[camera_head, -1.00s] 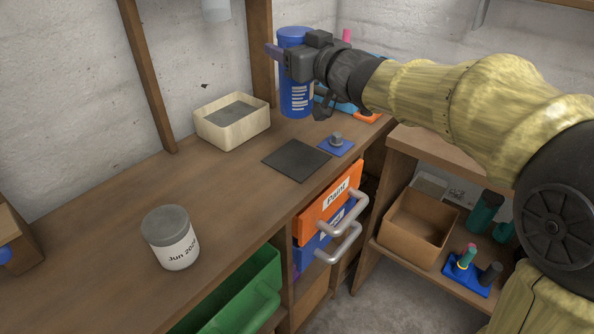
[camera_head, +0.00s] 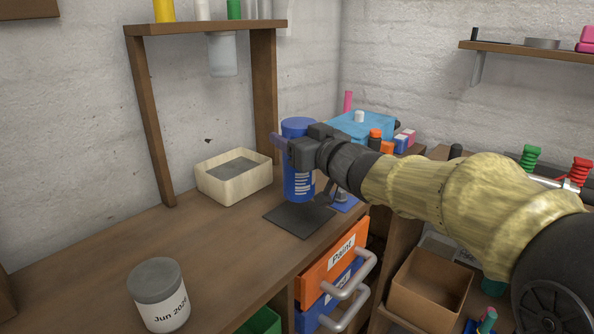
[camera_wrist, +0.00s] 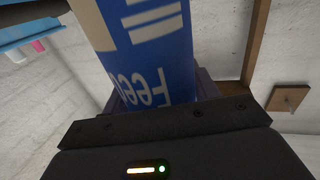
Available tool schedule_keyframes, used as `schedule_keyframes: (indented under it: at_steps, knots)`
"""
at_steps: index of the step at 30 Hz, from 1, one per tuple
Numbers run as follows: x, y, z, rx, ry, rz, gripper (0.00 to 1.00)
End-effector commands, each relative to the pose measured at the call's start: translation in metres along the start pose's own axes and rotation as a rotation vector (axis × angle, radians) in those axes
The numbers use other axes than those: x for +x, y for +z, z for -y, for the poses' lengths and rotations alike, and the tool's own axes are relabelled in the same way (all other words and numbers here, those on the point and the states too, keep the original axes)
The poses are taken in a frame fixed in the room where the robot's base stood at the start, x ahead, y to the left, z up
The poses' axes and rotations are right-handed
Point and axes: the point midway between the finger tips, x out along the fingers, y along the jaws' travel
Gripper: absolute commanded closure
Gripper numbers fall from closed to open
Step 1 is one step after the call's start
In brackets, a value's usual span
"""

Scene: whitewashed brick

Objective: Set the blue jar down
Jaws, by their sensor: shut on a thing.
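The blue jar (camera_head: 299,183) is a tall blue cylinder with a blue lid and a white printed label. My gripper (camera_head: 290,150) is shut on its upper part and holds it upright. In the head view the jar's lower end is in front of or over the dark square mat (camera_head: 297,221) on the bench; I cannot tell whether it touches. In the wrist view the jar (camera_wrist: 150,50) fills the middle between the jaws, its lettering upside down. Its base is not clear there.
A cream box (camera_head: 233,182) stands left of the jar on the bench (camera_head: 190,245). A white jar with grey lid (camera_head: 160,296) stands at the front left. A blue plate with a knob (camera_head: 343,201) lies right of the mat. A shelf frame (camera_head: 152,120) stands behind. The orange drawer (camera_head: 335,264) is below.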

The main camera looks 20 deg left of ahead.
Motion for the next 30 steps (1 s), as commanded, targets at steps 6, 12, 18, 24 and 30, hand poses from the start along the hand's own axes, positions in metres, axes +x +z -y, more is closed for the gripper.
schedule_keyframes:
  at_steps: [6,12,18,24,30]
  knots:
    - [-0.001,-0.003,0.000,-0.001,0.000,-0.004,0.78]
    - [-0.001,0.018,-0.001,0.001,0.001,-0.002,0.78]
    - [0.000,0.046,0.000,0.000,0.000,-0.003,0.78]
    - [-0.001,0.047,-0.001,-0.001,0.001,-0.005,0.78]
    - [0.000,0.049,0.000,0.000,0.001,-0.001,0.29]
